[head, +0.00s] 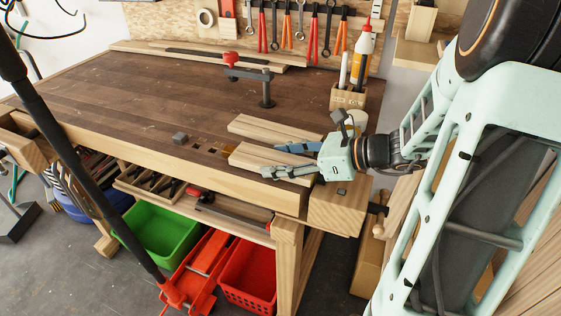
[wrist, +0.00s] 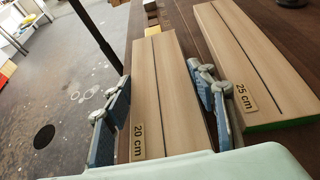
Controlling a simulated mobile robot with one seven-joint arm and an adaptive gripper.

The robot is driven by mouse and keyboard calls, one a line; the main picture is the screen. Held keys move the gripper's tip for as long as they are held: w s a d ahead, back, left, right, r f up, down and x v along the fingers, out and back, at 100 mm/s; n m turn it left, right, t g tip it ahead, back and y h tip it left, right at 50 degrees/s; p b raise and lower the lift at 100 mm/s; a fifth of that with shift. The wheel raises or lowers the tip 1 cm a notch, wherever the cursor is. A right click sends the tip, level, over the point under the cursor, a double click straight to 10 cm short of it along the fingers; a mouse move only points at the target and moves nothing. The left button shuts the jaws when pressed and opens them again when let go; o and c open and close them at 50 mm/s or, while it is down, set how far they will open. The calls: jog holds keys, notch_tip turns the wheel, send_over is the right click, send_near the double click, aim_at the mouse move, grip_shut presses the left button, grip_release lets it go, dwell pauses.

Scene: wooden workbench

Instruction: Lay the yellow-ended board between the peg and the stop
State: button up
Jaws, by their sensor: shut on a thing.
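My gripper (head: 271,160) is at the front right of the bench, its fingers along the two long sides of the front board (head: 250,157). In the wrist view my gripper (wrist: 158,75) is shut on this board, which has a "20 cm" label (wrist: 139,141) and a dark line along its top. A small grey block (head: 180,138), probably the peg, stands near the front edge. A grey piece (head: 341,190) on the end vise may be the stop.
A second board (wrist: 254,60), labelled "25 cm" and green-ended, lies behind and parallel. Square holes (head: 196,144) run along the bench front. A dark holdfast (head: 267,92) stands farther back, and a wooden holder (head: 347,97) with bottles is at the back right.

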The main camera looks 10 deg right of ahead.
jog(key=shift+f, duration=0.1)
jog(key=o, duration=1.2)
jog(key=shift+o, duration=0.2)
jog(key=shift+s+d+r, duration=0.1)
jog(key=shift+d+r, duration=0.05)
jog(key=shift+r, duration=0.1)
jog(key=p+v, duration=0.2)
jog(key=v, duration=0.9)
jog(key=shift+s+d+p, duration=0.25)
jog(key=shift+p, duration=0.15)
